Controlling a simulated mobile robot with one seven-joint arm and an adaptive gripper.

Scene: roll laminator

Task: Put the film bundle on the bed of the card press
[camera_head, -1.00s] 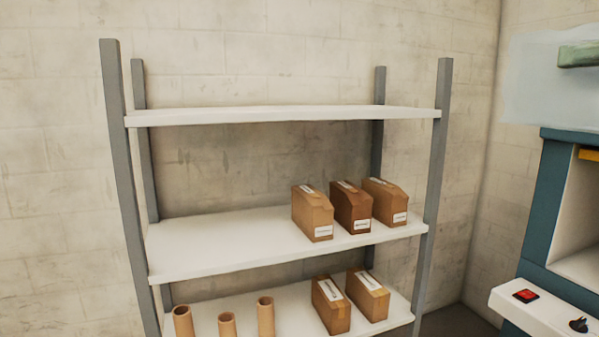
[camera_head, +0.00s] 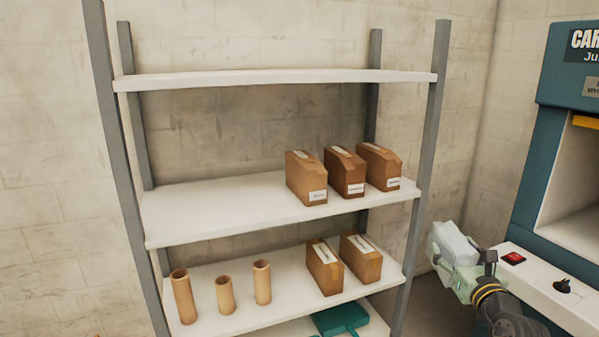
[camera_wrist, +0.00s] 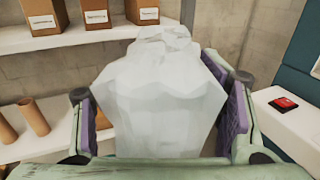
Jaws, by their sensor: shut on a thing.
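My gripper (camera_head: 458,262) is shut on the film bundle (camera_head: 450,240), a pale, whitish, crumpled lump. In the wrist view the bundle (camera_wrist: 160,100) fills the space between the two purple finger pads and juts out beyond them. I hold it in the air, just left of the card press's white front panel. The card press (camera_head: 542,165) is a teal cabinet cut off by the right edge. Its bed (camera_head: 578,232) is the pale floor inside the opening, only partly in view. The bundle is apart from the bed.
A red switch (camera_head: 513,258) and a black knob (camera_head: 563,286) sit on the press's front panel. A grey-post rack with white shelves (camera_head: 205,212) stands left, holding brown boxes (camera_head: 345,172), cardboard tubes (camera_head: 224,295) and a teal item (camera_head: 341,318).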

